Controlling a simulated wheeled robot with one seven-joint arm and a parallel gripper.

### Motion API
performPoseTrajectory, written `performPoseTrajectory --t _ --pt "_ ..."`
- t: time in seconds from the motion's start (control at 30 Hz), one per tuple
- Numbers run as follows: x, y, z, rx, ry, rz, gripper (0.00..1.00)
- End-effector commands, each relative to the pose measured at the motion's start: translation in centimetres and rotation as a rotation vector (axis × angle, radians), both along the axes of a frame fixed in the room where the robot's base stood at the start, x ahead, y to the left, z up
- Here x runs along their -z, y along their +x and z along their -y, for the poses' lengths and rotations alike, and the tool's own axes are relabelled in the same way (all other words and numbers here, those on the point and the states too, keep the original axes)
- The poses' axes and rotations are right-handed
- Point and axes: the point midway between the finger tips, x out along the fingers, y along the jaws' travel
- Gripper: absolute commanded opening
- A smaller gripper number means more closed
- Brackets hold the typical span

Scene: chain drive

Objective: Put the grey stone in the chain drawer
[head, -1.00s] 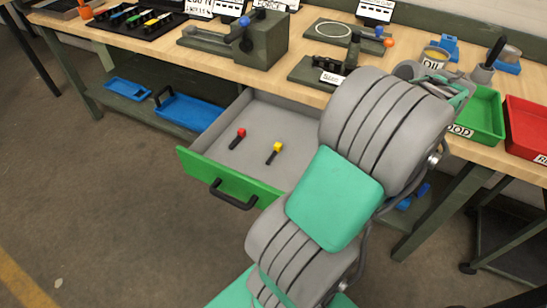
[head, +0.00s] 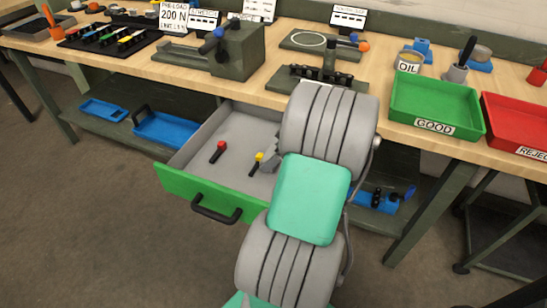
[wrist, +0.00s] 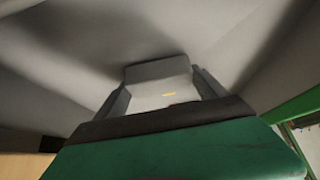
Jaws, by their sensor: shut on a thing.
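The open drawer with a green front (head: 205,195) and a grey interior (head: 215,133) sits under the bench, taken as the chain drawer. My gripper (wrist: 161,88) is shut on a grey block, the grey stone (wrist: 157,71), which shows between the two dark fingers in the wrist view. Grey drawer-like walls surround it there. In the head view my arm covers the right part of the drawer. Only a dark bit of my gripper (head: 270,156) shows there, beside the yellow-headed tool. The stone is hidden in that view. Its height above the drawer floor cannot be told.
A red-headed tool (head: 218,151) and a yellow-headed tool (head: 257,163) lie in the drawer. The bench top (head: 285,88) above carries fixtures, a green GOOD tray (head: 437,101) and a red reject tray (head: 515,126). Blue trays (head: 168,130) sit on the lower shelf.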

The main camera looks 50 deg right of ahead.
Motion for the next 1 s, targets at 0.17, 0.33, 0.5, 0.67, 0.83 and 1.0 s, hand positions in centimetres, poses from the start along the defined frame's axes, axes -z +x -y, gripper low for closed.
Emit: performPoseTrajectory --t 0.17,0.33,0.5,0.67,0.83,1.0 --pt "0.2 0.1 0.1 0.0 -0.004 0.003 0.31" --pt "0.6 0.0 0.1 0.0 -0.003 0.002 0.31" --pt "0.5 0.0 0.1 0.0 -0.002 0.001 0.95" --pt "0.5 0.0 0.1 0.0 -0.002 0.001 1.0" --pt "0.0 0.0 0.1 0.0 -0.002 0.001 1.0" --pt "-2.3 -1.4 0.7 0.004 -0.004 0.002 1.0"
